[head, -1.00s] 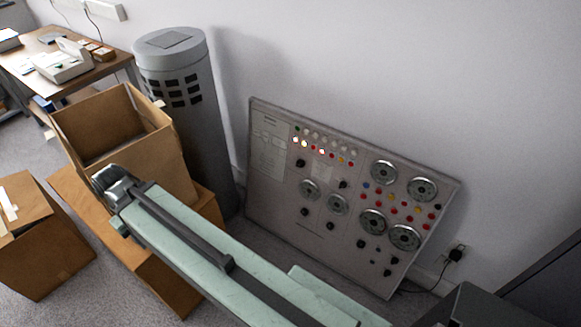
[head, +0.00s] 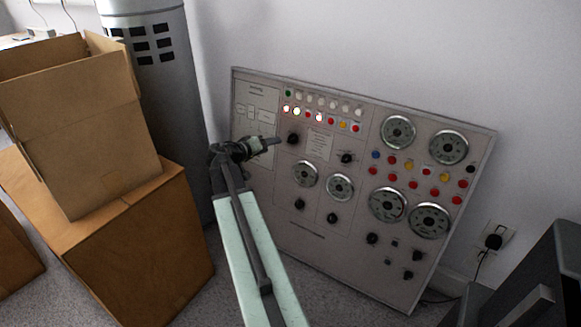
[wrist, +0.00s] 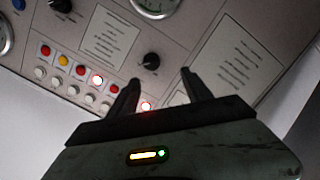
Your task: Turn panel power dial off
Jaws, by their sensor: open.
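The grey control panel (head: 340,250) leans against the wall and carries several black dials. One black dial (head: 293,138) sits at upper left, just below the lit lamps; its label is not readable. In the wrist view this dial (wrist: 151,62) shows just beyond my fingertips, nearer the left finger. My gripper (head: 275,141) is in front of the panel's upper left, its tips close to that dial. In the wrist view my gripper (wrist: 161,78) is open, with nothing between the fingers. I cannot tell whether a finger touches the dial.
Another black dial (head: 346,157) sits to the right. Several round gauges (head: 398,131) fill the panel's right side. Stacked cardboard boxes (head: 110,255) and a grey cylinder (head: 160,110) stand left of my arm. A plug socket (head: 493,241) is on the wall at right.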

